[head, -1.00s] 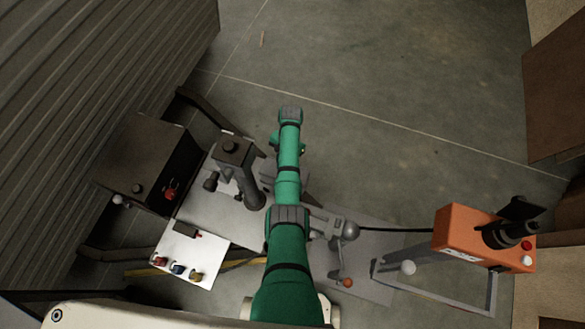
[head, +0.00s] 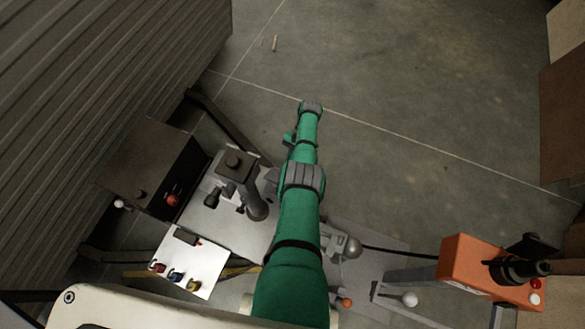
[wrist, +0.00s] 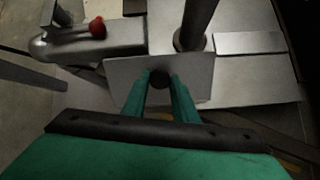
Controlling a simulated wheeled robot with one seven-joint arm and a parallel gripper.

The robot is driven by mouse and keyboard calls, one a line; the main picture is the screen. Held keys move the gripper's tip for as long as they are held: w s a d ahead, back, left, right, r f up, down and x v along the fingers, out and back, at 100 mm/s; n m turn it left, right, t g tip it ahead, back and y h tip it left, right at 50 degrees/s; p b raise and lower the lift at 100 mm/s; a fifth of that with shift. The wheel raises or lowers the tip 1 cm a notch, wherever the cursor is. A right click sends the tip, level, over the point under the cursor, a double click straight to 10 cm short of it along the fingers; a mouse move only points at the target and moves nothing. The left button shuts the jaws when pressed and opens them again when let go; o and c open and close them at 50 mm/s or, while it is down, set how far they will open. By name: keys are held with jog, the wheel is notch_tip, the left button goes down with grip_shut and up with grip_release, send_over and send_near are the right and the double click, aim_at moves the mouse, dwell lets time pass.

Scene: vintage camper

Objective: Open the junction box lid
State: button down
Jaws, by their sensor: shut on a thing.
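In the wrist view, a flat grey plate (wrist: 128,76) with a small dark knob (wrist: 159,79) is in front of my gripper (wrist: 160,84); it looks like the junction box lid. My two green fingers are closed around the knob, one on each side. The plate looks slightly tilted against the metal surface around it, but I cannot tell how far it is raised. In the head view my green arm hides my gripper and the plate.
A dark post (wrist: 197,22) stands close behind the plate. A red-balled lever (wrist: 97,27) is at the upper left of the wrist view. Open floor lies beyond.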

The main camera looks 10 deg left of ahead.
jog(key=shift+w, duration=0.15)
jog(key=shift+d, duration=0.1)
jog(key=c, duration=1.4)
grip_release()
jog(key=shift+d, duration=0.1)
jog(key=shift+a, duration=0.2)
jog(key=shift+a, duration=0.1)
jog(key=shift+w+d+r, duration=0.25)
jog(key=shift+r, duration=0.15)
jog(key=a+v, duration=0.1)
jog(key=v, duration=0.5)
jog(key=shift+d, duration=0.35)
jog(key=shift+w+r, duration=0.1)
jog(key=shift+r, duration=0.05)
jog(key=shift+c, duration=0.7)
